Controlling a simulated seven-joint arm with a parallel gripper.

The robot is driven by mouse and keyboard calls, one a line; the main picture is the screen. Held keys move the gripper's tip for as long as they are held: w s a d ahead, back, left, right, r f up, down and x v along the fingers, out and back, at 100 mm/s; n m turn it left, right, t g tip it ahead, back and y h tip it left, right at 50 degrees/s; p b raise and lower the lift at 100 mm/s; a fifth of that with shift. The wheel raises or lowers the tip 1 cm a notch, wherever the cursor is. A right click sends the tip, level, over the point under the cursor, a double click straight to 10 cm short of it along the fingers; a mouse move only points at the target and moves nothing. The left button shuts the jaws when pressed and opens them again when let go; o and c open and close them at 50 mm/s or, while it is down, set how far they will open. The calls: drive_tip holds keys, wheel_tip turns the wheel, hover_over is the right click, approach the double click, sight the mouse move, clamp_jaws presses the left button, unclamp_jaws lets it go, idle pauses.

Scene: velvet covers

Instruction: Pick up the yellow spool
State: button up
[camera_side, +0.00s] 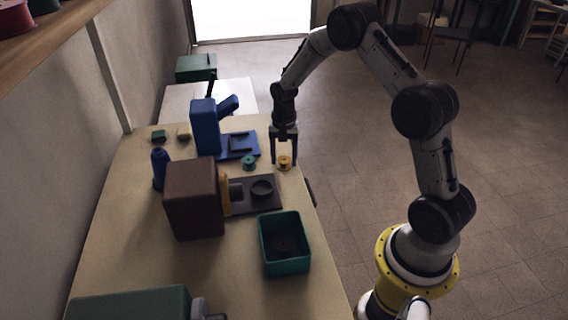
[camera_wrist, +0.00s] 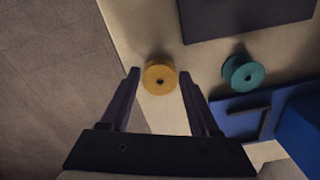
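The yellow spool (camera_side: 285,162) lies flat on the tan table near its right edge in the side view. My gripper (camera_side: 284,161) is open and points down above the spool, with one finger on each side. In the wrist view my gripper (camera_wrist: 158,72) shows a clear gap between each finger and the spool. I cannot tell how high the fingertips are above the table.
A teal spool (camera_side: 249,162) lies just left of the yellow one. A blue machine (camera_side: 207,127) on a blue base stands behind it. A dark plate (camera_side: 242,207), a brown block (camera_side: 194,198) and a green bin (camera_side: 284,243) are nearer. The table's edge is close on the right.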

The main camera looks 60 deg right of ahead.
clamp_jaws()
